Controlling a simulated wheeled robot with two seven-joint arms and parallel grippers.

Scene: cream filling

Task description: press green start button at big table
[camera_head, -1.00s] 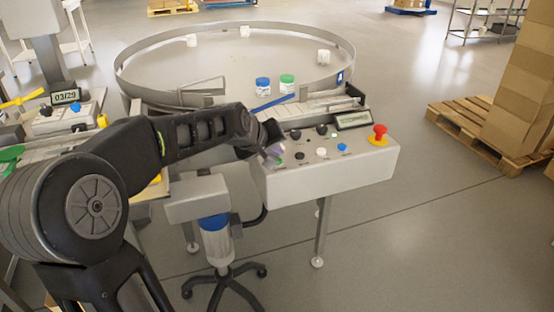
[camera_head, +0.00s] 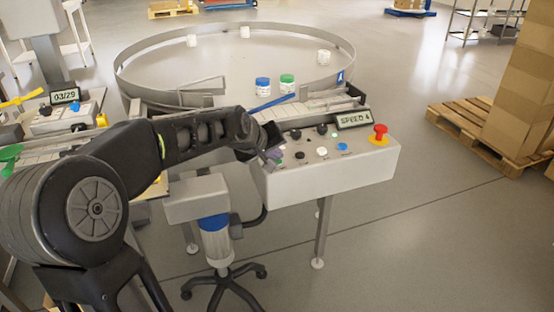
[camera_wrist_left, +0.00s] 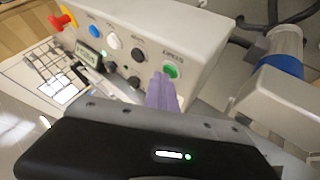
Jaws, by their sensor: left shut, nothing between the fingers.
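The control panel (camera_head: 330,168) of the big round table carries several buttons and a display (camera_head: 355,119) reading "SPEED 4". The green start button (camera_wrist_left: 171,72) shows in the left wrist view at the near end of the button row. My left gripper (camera_head: 275,156) is shut and empty. Its purple-grey fingertips (camera_wrist_left: 163,92) are right beside the green button in the wrist view; I cannot tell whether they touch it. In the head view the fingers hide most of the button. My right gripper is not in view.
A red emergency knob (camera_head: 380,135) stands at the panel's right end. A filler device on a wheeled stand (camera_head: 217,245) is below the panel. Boxes on a pallet (camera_head: 478,128) stand right.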

